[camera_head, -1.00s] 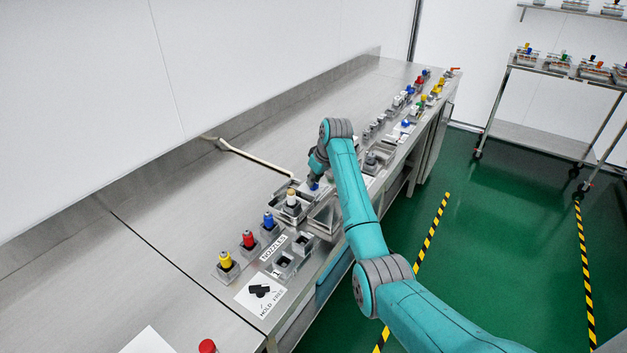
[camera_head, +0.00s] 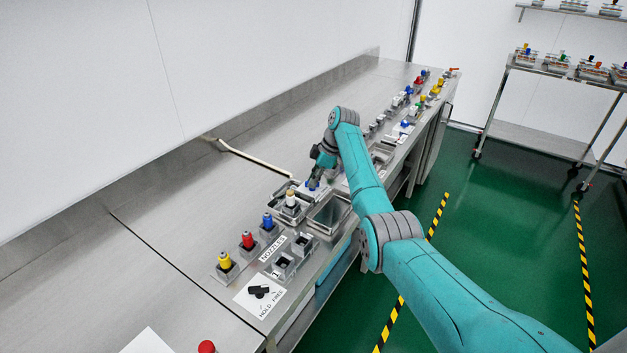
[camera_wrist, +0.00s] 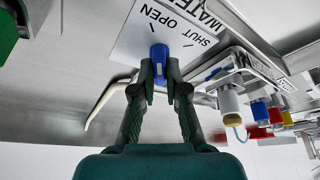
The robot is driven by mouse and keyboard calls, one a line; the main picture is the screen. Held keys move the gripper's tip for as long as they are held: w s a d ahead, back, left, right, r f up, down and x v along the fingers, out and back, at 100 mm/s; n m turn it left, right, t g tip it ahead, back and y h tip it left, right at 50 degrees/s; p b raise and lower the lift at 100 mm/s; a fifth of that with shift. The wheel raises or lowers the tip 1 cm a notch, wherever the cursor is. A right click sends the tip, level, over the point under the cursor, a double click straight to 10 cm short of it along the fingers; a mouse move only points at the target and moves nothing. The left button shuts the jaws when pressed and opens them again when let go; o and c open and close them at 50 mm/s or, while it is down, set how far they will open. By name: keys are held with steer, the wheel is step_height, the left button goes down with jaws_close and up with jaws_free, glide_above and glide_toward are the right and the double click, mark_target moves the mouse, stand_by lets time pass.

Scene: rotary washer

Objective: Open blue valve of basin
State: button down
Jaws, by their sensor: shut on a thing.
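The blue valve (camera_wrist: 160,62) sits against a white plate (camera_wrist: 135,40) marked SHUT and OPEN, in the upper middle of the wrist view. My gripper (camera_wrist: 160,80) has one finger on each side of the blue handle and is shut on it. In the head view my gripper (camera_head: 316,177) points down at the blue valve (camera_head: 313,186), which it partly hides. I cannot tell which marking the handle points to. A metal basin (camera_head: 340,205) is set in the bench just in front of the valve.
A bent cream pipe (camera_head: 255,160) runs along the bench behind the valve. A tray with a cream-topped nozzle (camera_head: 291,199) is close on the left, then blue, red and yellow nozzles (camera_head: 225,260). More fittings (camera_head: 405,95) stand farther along.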

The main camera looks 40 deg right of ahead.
steer(key=shift+n, duration=0.7)
steer(key=c, duration=1.2)
jaws_free()
steer(key=v, duration=1.2)
steer(key=shift+w, duration=0.25)
steer(key=shift+s+d, duration=0.1)
